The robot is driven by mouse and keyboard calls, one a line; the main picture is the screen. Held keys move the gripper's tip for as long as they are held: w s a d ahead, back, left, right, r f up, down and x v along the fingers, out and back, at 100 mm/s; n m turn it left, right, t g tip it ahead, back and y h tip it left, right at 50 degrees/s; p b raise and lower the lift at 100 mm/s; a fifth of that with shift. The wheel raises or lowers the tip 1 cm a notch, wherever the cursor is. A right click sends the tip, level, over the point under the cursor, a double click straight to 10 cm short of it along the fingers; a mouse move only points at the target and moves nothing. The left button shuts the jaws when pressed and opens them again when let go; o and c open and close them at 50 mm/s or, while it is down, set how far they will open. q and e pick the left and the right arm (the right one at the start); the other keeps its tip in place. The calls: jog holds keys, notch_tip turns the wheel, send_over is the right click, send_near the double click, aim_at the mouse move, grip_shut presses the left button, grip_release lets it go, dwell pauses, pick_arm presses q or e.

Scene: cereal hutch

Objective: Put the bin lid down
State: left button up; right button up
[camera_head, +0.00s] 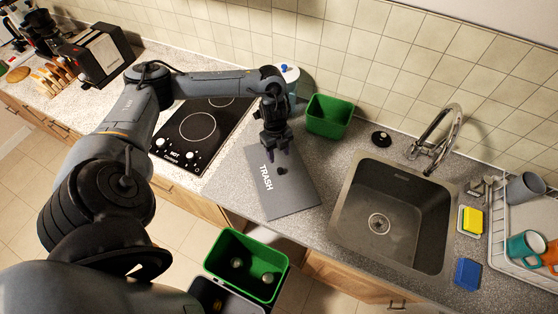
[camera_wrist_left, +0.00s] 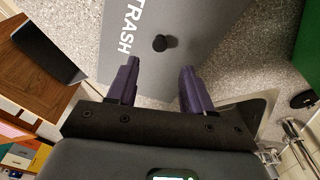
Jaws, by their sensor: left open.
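The bin lid (camera_head: 285,190) is a flat grey panel marked TRASH with a small dark knob (camera_head: 282,170). It lies on the speckled counter between the hob and the sink. My left gripper (camera_head: 277,150) is just over the lid's far part, pointing down. In the left wrist view the lid (camera_wrist_left: 190,35) shows ahead, with its knob (camera_wrist_left: 160,43) beyond the two purple fingertips (camera_wrist_left: 160,75). The fingers are open with nothing between them. The green bin (camera_head: 247,264) stands below the counter front, uncovered, with a few round items inside. My right gripper is not in view.
A small green container (camera_head: 329,116) and a white-and-blue bottle (camera_head: 290,82) stand behind the lid. The sink (camera_head: 393,215) with its tap (camera_head: 437,140) is to the right. The black hob (camera_head: 202,128) is to the left.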

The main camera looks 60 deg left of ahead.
pick_arm(q)
jog(key=w+d+f+t, duration=0.1)
jog(key=d, duration=0.5)
jog(key=w+d+f+m+t+h, duration=0.1)
jog(key=d, duration=0.5)
jog(key=w+d+f+t, duration=0.1)
jog(key=d, duration=0.5)
jog(key=shift+w+m+h, duration=0.3)
jog(key=shift+w, duration=0.1)
jog(key=s+d+r+n+t, duration=0.1)
jog(key=d+r+n+t, duration=0.1)
jog(key=d+n, duration=0.35)
jog(key=s+d+r+n+t, duration=0.2)
jog(key=d+r+n, duration=0.1)
jog(key=d, duration=0.5)
jog(key=s+a+n+g+y, duration=0.2)
jog(key=s+a+n, duration=0.4)
jog(key=s, duration=0.6)
jog(key=shift+a+n+g+y, duration=0.4)
jog(key=shift+n+g, duration=0.3)
jog(key=shift+n, duration=0.45)
jog(key=shift+w, duration=0.1)
